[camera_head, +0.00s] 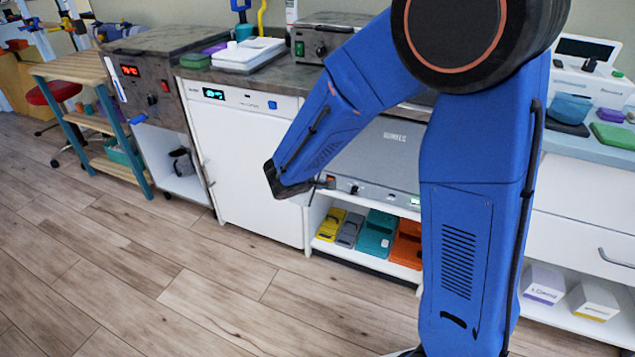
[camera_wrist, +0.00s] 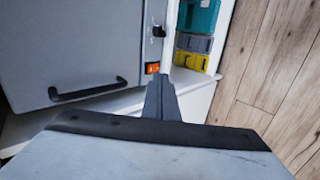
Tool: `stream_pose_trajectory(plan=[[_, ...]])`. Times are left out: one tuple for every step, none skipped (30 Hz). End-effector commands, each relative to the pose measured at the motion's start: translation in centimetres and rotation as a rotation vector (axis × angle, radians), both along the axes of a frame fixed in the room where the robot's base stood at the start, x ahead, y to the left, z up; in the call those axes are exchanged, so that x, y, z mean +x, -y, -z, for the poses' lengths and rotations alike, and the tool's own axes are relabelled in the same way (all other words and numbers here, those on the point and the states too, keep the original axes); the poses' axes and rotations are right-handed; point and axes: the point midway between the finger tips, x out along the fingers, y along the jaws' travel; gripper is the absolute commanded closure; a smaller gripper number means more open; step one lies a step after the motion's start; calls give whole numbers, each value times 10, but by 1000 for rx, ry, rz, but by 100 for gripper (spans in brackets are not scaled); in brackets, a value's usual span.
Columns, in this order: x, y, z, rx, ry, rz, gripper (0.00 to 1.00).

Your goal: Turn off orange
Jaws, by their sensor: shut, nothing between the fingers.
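An orange rocker switch (camera_wrist: 152,68) sits on the front edge panel of a grey cabinet-like unit (camera_wrist: 70,40), beside a black knob (camera_wrist: 158,31). In the head view the switch (camera_head: 331,181) is small, at the lower left of the grey unit (camera_head: 385,155). My gripper (camera_wrist: 161,80) is shut and empty, its tips just below the switch in the wrist picture. I cannot tell whether they touch it or which way the switch is set. In the head view my gripper (camera_head: 316,184) is at the unit's lower left corner, partly hidden by my wrist.
A shelf below the unit holds yellow (camera_head: 331,225), grey (camera_head: 349,231), teal (camera_head: 376,234) and orange (camera_head: 406,244) boxes. A black handle (camera_wrist: 88,91) sticks out of the unit. A white cabinet (camera_head: 245,160) stands to the left. The wooden floor in front is clear.

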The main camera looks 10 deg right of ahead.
Motion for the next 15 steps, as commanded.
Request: stream_pose_trajectory(plan=[[3, -6, 5, -7, -1, -17, 100], [4, -9, 7, -9, -1, -24, 100], [6, -12, 9, -12, 0, -33, 100], [7, -14, 10, -13, 0, -38, 100], [7, -15, 11, -14, 1, -42, 100], [8, -16, 12, -16, 1, -45, 100], [8, -17, 12, -16, 1, -47, 100], [9, -17, 13, -17, 2, -48, 100], [9, -18, 13, -17, 2, -48, 100], [9, -18, 13, -17, 2, -48, 100], [9, -17, 13, -17, 2, -48, 100], [9, -17, 13, -17, 2, -48, 100], [9, -17, 13, -17, 2, -48, 100], [9, -17, 13, -17, 1, -47, 100], [8, -17, 13, -17, 1, -47, 100]])
